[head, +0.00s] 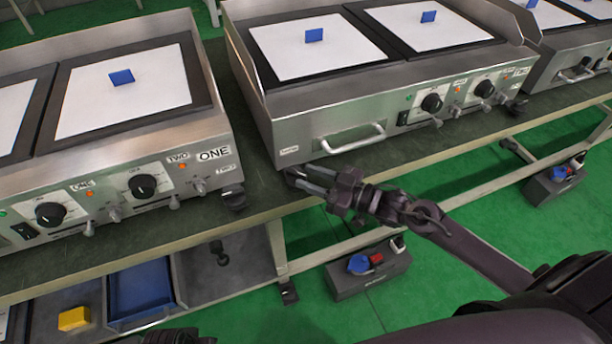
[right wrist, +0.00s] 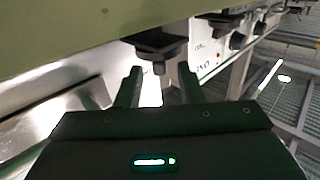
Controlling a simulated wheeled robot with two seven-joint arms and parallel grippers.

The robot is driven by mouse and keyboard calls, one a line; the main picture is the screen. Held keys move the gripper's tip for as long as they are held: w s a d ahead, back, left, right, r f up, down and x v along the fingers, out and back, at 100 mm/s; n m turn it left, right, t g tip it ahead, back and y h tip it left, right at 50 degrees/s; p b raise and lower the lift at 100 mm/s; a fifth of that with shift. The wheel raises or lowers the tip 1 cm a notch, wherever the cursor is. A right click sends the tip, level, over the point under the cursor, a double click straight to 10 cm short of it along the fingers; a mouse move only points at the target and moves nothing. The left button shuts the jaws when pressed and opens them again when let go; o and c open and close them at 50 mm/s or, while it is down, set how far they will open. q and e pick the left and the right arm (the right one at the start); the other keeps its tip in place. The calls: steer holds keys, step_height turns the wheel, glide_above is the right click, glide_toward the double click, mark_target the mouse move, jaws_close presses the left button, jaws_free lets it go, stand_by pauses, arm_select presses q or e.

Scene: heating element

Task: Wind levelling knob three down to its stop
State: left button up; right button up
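My right gripper (head: 308,181) reaches in from the right, at the front left corner of the middle griddle (head: 350,143). Its two fingers are apart. A dark levelling knob (head: 293,172) under that corner is partly hidden by the fingers. In the right wrist view the fingers of my right gripper (right wrist: 158,88) stand open, with a dark knob (right wrist: 160,48) ahead of and between them; I see no contact. The number of this knob is not readable. A dark part at the bottom edge of the head view may be my left gripper (head: 178,338); its fingers are not clear.
Another knob (head: 234,198) sits under the right corner of the left griddle (head: 120,150). A further knob (head: 515,107) is under the middle griddle's right corner. The green bench top (head: 262,200) shows between the griddles.

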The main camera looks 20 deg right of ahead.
arm_select(q)
steer(key=shift+r, duration=0.4)
arm_select(e)
steer(key=shift+x, duration=0.9)
jaws_close()
arm_select(q)
steer(key=shift+f, duration=0.1)
arm_select(e)
steer(key=shift+w+d+n+g+y+b, duration=0.15)
steer(key=shift+n+g+y+b, duration=0.6)
steer(key=shift+g, duration=0.25)
arm_select(q)
steer(key=r, duration=0.4)
steer(key=shift+s+d+r, duration=0.1)
steer(key=shift+s+d, duration=0.1)
steer(key=shift+s, duration=0.1)
arm_select(e)
jaws_free()
